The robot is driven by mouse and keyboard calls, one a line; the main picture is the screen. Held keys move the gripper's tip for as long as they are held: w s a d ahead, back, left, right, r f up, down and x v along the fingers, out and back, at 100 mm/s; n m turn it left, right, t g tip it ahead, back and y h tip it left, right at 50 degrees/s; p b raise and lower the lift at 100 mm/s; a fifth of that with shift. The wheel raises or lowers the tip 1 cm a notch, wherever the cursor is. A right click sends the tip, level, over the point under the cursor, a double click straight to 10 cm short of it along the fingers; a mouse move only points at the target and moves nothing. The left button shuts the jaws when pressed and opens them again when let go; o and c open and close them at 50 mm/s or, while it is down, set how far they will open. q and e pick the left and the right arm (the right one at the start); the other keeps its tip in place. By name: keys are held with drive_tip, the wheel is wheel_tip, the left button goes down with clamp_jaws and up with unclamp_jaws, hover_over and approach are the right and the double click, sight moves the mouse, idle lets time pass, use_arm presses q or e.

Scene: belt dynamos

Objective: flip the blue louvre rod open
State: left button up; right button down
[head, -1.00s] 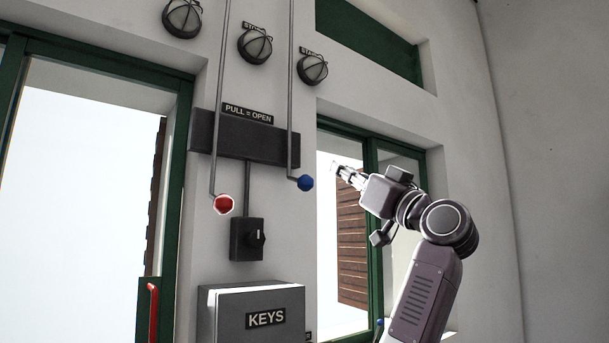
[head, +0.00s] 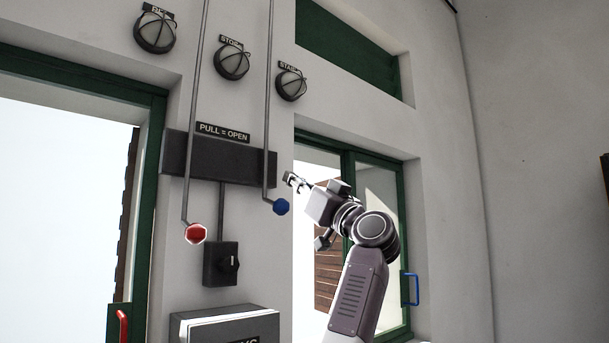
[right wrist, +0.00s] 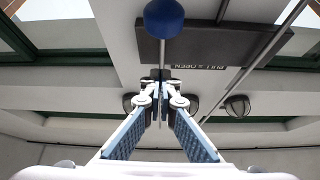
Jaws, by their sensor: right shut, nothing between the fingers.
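The blue louvre rod (head: 267,110) hangs down the wall beside the red-knobbed rod (head: 191,110). Its lower end bends out to a blue knob (head: 281,206). My right gripper (head: 287,179) is shut and empty, with its fingertips just above and slightly right of the blue knob in the head view. In the right wrist view, the blue knob (right wrist: 164,18) is at the top, and its rod runs down towards the shut fingertips (right wrist: 160,76). I cannot tell whether the fingers touch the rod. My left gripper is not in view.
A dark wall plate (head: 220,160) sits behind the rods under a "PULL = OPEN" sign. A switch box (head: 220,264) and a grey box (head: 225,326) are below. The red knob (head: 195,233) hangs to the left. A green-framed window (head: 401,240) is behind my arm.

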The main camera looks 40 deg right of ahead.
use_arm(q)
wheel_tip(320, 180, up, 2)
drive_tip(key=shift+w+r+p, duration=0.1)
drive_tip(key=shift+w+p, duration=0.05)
drive_tip(key=shift+p, duration=0.5)
use_arm(e)
drive_tip(key=f, duration=0.2)
drive_tip(key=w+f, duration=0.1)
drive_tip(key=shift+w+a+f, duration=0.1)
drive_tip(key=shift+a+f, duration=0.05)
drive_tip(key=shift+f, duration=0.25)
use_arm(q)
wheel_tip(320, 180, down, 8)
drive_tip(key=b, duration=0.8)
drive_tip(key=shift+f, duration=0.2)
use_arm(e)
wheel_tip(320, 180, down, 7)
drive_tip(key=shift+f, duration=0.1)
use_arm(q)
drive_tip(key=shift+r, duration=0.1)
